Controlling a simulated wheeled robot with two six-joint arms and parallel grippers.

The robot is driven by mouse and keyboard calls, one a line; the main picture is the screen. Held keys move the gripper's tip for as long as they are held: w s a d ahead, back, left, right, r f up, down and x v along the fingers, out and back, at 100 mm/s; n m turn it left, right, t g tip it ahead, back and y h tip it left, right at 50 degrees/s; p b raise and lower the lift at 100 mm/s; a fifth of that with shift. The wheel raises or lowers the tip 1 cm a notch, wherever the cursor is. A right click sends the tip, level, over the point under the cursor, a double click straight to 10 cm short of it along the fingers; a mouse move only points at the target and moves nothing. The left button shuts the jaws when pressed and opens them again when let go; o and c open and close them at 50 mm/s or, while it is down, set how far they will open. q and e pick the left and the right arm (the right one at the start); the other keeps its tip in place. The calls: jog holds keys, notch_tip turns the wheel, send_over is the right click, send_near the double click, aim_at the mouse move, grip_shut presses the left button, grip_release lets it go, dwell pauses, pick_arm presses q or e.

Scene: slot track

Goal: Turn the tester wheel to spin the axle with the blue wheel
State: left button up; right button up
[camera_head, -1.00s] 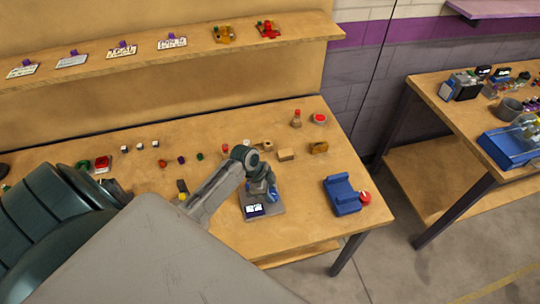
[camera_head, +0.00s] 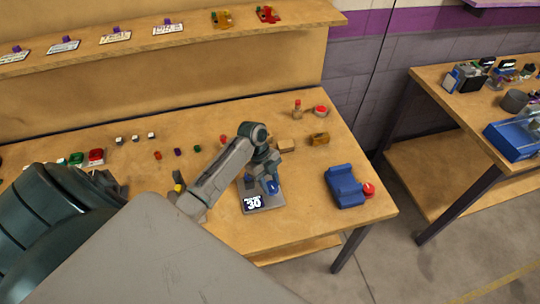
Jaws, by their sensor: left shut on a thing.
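My left gripper (camera_head: 264,181) reaches in from the left and points down over a grey plate device with a lit display (camera_head: 252,203). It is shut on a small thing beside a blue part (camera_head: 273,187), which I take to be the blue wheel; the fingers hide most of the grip. I cannot tell whether the blue part touches the plate. A blue cradle-like block (camera_head: 344,187) with a round red knob (camera_head: 368,189) at its right side, possibly the tester and its wheel, sits right of the plate, apart from the gripper. My right gripper is out of view.
A red-topped bottle-like piece (camera_head: 297,109), a red button (camera_head: 320,110), a wooden block (camera_head: 287,145) and a brown-gold piece (camera_head: 320,139) stand behind. Several small coloured parts lie to the left. The table (camera_head: 310,215) is bare between plate and blue block.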

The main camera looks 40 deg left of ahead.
pick_arm(q)
jog(key=shift+w+r, duration=0.1)
dwell(0.4)
jog(key=o, duration=0.7)
jog(key=shift+a, duration=0.1)
jog(key=shift+a+r, duration=0.15)
jog(key=shift+r, duration=0.15)
jog(key=b+v, duration=0.3)
jog(key=v, duration=0.7)
